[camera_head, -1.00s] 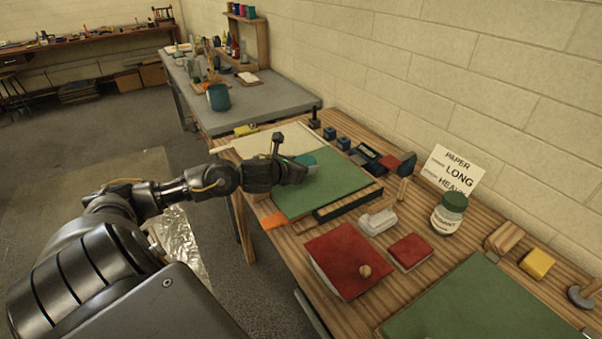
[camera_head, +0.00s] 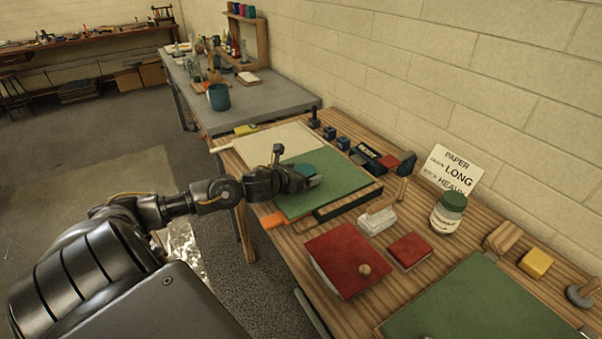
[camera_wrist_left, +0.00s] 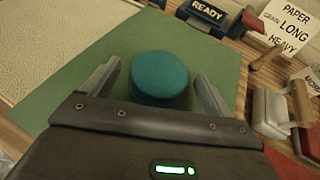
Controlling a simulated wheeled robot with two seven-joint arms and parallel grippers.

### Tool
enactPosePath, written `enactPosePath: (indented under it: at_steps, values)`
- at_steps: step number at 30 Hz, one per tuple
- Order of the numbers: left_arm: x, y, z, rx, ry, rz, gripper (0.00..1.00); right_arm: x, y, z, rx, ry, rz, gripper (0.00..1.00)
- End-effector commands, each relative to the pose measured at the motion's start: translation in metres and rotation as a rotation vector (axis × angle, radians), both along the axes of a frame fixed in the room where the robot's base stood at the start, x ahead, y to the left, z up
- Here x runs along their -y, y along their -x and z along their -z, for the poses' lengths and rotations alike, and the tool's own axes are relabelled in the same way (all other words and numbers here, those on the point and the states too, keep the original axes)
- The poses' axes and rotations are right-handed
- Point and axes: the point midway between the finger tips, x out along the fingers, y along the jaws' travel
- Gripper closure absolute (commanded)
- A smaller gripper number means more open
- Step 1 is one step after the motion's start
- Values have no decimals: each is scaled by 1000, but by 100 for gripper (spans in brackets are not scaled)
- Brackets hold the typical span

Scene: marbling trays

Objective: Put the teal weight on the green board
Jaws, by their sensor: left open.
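The teal weight (camera_wrist_left: 159,78) is a short round puck resting on the green board (camera_wrist_left: 62,103). My left gripper (camera_wrist_left: 157,92) is open, with one finger on each side of the weight and a visible gap on both sides. In the head view my left gripper (camera_head: 312,180) is low over the board. My right gripper is not in view.
A cream sheet (camera_head: 262,146) lies left of the board. A red book (camera_head: 343,260), a red block (camera_head: 410,250), a white-based block (camera_head: 377,221) and a jar (camera_head: 448,213) stand nearer. Another green board (camera_head: 480,305) lies at the front right. A "READY" sign (camera_wrist_left: 205,14) stands behind.

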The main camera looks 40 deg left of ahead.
Motion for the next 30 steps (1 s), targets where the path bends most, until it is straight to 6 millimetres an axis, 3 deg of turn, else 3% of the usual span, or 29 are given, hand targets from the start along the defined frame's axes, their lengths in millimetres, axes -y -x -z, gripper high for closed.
enactPosePath:
  at_steps: [8, 18, 30]
  values:
    - [0, 5, -3, -1, -2, 0, 15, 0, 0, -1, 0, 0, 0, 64]
    - [6, 62, -24, -5, -5, 3, 15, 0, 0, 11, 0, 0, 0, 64]
    - [9, 100, -42, -4, 1, -1, 15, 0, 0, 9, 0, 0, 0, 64]
